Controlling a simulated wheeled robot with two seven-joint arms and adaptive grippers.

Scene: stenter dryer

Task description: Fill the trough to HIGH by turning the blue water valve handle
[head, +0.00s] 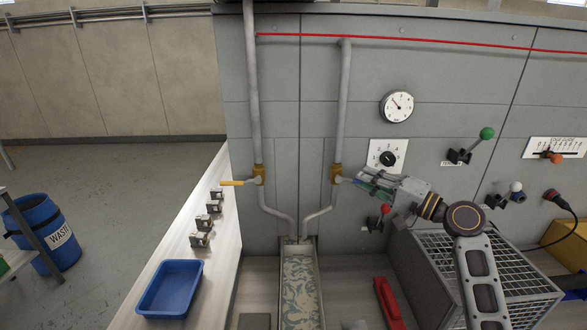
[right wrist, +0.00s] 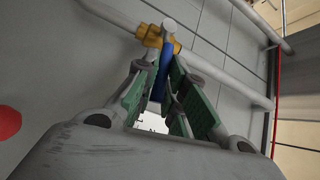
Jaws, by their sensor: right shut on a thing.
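The blue water valve handle (right wrist: 163,72) sits between the fingers of my right gripper (head: 364,184), which is shut on it; the gripper also shows in the right wrist view (right wrist: 165,88). The handle joins a brass valve body (head: 336,173) on the right-hand grey pipe; the same body shows in the wrist view (right wrist: 150,36). In the head view the fingers mostly hide the handle. The narrow trough (head: 319,272) lies below the pipe outlets, with mottled pale, grey-blue contents. I cannot read any level mark on it. My left gripper is out of view.
A second valve with an orange-yellow handle (head: 238,183) is on the left pipe. A red-knobbed lever (head: 386,209) sits just below my right gripper, and a green-knobbed lever (head: 487,133) is up right. A wire basket (head: 430,245) and blue tray (head: 170,288) stand below.

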